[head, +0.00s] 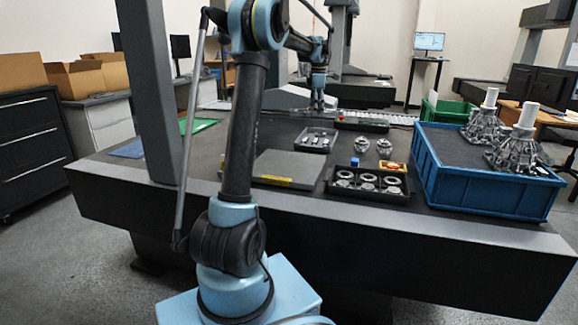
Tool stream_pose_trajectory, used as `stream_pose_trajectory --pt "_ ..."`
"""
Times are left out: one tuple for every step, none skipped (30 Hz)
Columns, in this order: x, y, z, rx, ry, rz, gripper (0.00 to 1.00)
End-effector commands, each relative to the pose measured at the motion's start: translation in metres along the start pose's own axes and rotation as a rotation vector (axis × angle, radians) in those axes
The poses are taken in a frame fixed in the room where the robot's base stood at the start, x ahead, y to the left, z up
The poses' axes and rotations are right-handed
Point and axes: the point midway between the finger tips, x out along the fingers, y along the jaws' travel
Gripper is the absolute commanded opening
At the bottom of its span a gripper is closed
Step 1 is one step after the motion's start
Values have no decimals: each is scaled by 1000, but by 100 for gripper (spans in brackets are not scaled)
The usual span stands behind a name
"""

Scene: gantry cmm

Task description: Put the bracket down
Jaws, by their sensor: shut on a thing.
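My gripper (318,106) is far back over the dark table, just behind a small grey tray (303,145). It points down and is shut on a small greyish thing at its fingertips, taken to be the bracket. The bracket's shape is too small to make out, and I cannot tell whether it touches the table. The grey tray holds several small metal parts.
A blue crate (485,195) with castings stands right. A grey plate (289,166) lies centre. A gantry upright (150,90) rises left.

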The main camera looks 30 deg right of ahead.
Motion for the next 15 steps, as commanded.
stream_pose_trajectory --pt "0 0 2 3 0 0 19" --pt "0 -1 4 5 0 0 19" --pt "0 -1 6 7 0 0 19" --pt "0 -1 8 9 0 0 19" --pt "0 -2 9 10 0 0 19" --pt "0 -2 10 12 0 0 19" --pt "0 -2 11 14 0 0 19" --pt "0 -3 10 16 0 0 19" --pt "1 -5 8 21 0 0 19" --pt "3 -7 6 26 0 0 19" --pt "4 -9 3 32 0 0 19" --pt "7 -13 -3 43 0 0 19" --pt "10 -17 -9 54 0 -1 19" --pt "12 -21 -15 66 0 -1 19" --pt "17 -28 -25 84 0 -1 19"
